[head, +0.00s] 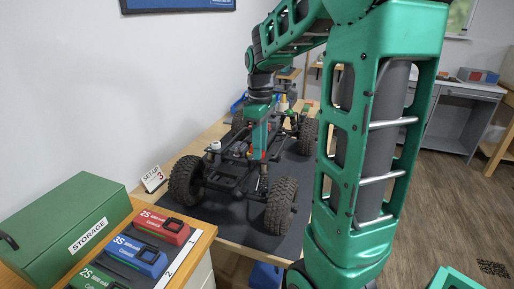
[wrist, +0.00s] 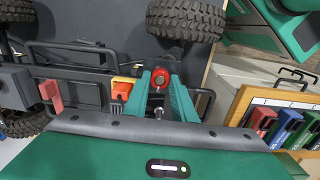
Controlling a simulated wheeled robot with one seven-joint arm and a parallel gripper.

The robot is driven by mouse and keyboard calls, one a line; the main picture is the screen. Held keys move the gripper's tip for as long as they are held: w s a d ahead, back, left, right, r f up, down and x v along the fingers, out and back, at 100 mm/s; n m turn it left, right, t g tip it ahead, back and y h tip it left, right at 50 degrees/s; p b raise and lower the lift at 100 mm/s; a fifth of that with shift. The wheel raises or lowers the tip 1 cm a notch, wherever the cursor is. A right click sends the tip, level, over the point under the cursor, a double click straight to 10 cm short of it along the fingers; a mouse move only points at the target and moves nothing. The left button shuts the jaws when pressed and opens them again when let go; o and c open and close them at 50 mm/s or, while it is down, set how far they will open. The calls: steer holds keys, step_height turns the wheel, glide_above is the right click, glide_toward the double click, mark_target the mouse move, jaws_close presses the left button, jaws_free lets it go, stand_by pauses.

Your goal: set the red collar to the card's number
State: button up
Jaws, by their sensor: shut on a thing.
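The crawler chassis (head: 235,172), a dark frame with big knobby tyres, stands on a dark mat (head: 255,218). The red collar (wrist: 159,75) sits between the green fingers of my gripper (wrist: 165,86) in the wrist view, with a silvery round part in its middle. My gripper is shut on the collar and reaches down into the chassis. In the head view my gripper (head: 260,140) hides much of the collar area. The white card (head: 153,179) stands by the wall behind a wheel and reads SETUP with a red 3. I cannot read any scale at the collar.
A green STORAGE box (head: 65,232) and a rack with red (head: 160,226), blue (head: 139,255) and green battery packs stand at the front left. An orange part (wrist: 124,88) and a red part (wrist: 51,96) sit on the chassis near my gripper. Chassis rails and tyres surround it closely.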

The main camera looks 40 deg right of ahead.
steer(key=m, duration=0.5)
steer(key=shift+m, duration=0.4)
steer(key=m, duration=0.5)
stand_by(0.4)
steer(key=o, duration=1.1)
steer(key=shift+r, duration=0.15)
steer(key=r, duration=1)
steer(key=shift+w+r, duration=0.25)
steer(key=shift+w, duration=0.05)
